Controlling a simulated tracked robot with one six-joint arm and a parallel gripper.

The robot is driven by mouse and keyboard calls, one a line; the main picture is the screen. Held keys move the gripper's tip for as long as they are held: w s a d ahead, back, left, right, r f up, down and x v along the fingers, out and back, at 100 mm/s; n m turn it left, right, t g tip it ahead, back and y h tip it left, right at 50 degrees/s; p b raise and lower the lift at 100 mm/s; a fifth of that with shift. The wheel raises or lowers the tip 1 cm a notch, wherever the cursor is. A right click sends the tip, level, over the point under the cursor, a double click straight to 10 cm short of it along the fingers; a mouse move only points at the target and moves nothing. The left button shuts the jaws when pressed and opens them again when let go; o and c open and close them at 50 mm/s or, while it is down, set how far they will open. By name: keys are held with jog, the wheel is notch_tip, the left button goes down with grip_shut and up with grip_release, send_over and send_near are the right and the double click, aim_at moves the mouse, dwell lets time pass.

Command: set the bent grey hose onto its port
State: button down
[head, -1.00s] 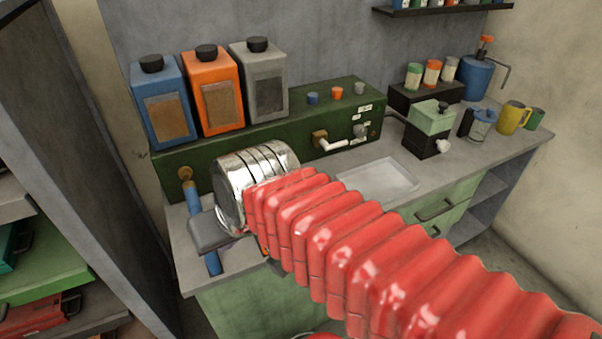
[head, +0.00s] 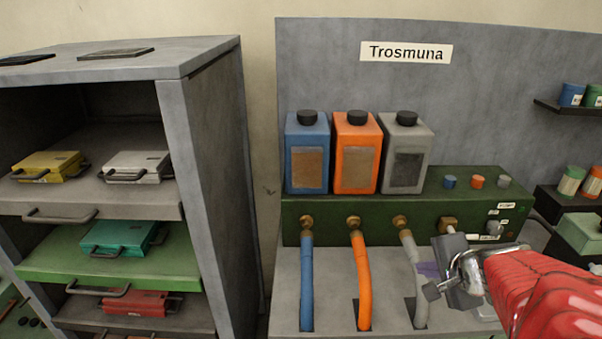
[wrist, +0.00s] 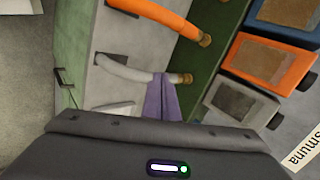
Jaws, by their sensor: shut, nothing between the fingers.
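The bent grey hose (head: 419,290) runs up from a slot in the bench top to its brass port (head: 400,222) on the green panel, below the grey canister. In the wrist view the grey hose (wrist: 125,68) reaches the brass port (wrist: 187,79); its end appears to meet it, but I cannot tell whether it is fully seated.
Blue (head: 306,285) and orange (head: 361,280) hoses stand on neighbouring ports to the left. Blue, orange and grey canisters sit on the green panel (head: 330,215). A brass fitting (head: 447,225) is close behind my gripper. A grey shelf unit (head: 205,180) stands left.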

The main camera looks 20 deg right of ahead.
aim_at(410, 242)
jog(key=d+m, duration=0.1)
jog(key=s+d, duration=0.1)
jog(key=s+d+m+h, duration=0.1)
jog(key=shift+s+d+f+m, duration=0.1)
jog(key=shift+d+f+m, duration=0.2)
jog(key=shift+f, duration=0.05)
jog(key=shift+f, duration=0.1)
jog(key=shift+w+x, duration=0.2)
jog(key=shift+x, duration=4.75)
jog(key=shift+w+d+r, duration=0.1)
jog(key=shift+w+d, duration=0.1)
jog(key=shift+w, duration=0.45)
jog(key=shift+w+d+r, duration=0.1)
jog(key=shift+w+d, duration=0.05)
jog(key=shift+w, duration=0.5)
jog(key=shift+w+d, duration=0.2)
jog(key=shift+w, duration=0.55)
jog(key=shift+w+d, duration=0.25)
jog(key=shift+w, duration=0.6)
jog(key=shift+w+d, duration=0.25)
jog(key=shift+w, duration=0.55)
jog(key=shift+w+d, duration=0.25)
jog(key=shift+w, duration=0.6)
